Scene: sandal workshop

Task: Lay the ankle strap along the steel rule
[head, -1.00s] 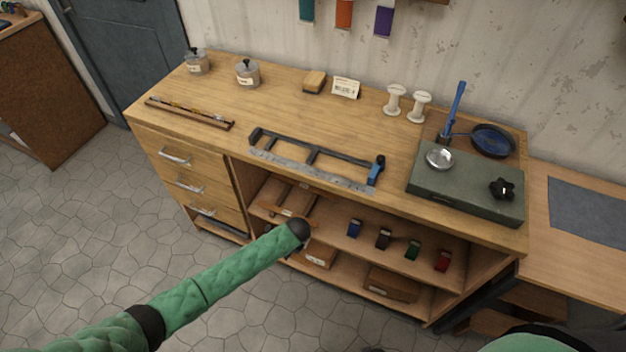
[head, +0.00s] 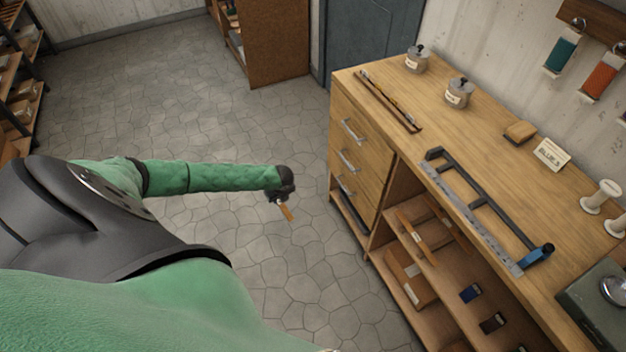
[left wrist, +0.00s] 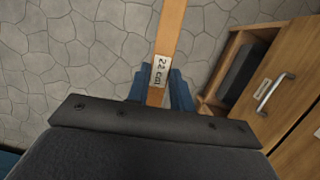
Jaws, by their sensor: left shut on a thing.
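My left gripper (head: 284,195) is shut on a tan strap (head: 287,212), out over the floor and left of the workbench. In the left wrist view the strap (left wrist: 170,30) runs away from between the blue fingers (left wrist: 160,95) and carries a white tag reading "22 cm". The steel rule (head: 466,215) lies along the front edge of the bench top, beside a dark frame (head: 490,205) with a blue end piece. No strap lies on the rule. My right gripper is not in view.
The workbench (head: 440,125) has drawers on its left and open shelves holding a tan strap (head: 415,234), a box (head: 408,277) and small coloured items. A dark wooden rack (head: 388,100), two lidded pots and a label card (head: 551,153) stand on top. The floor around my arm is clear.

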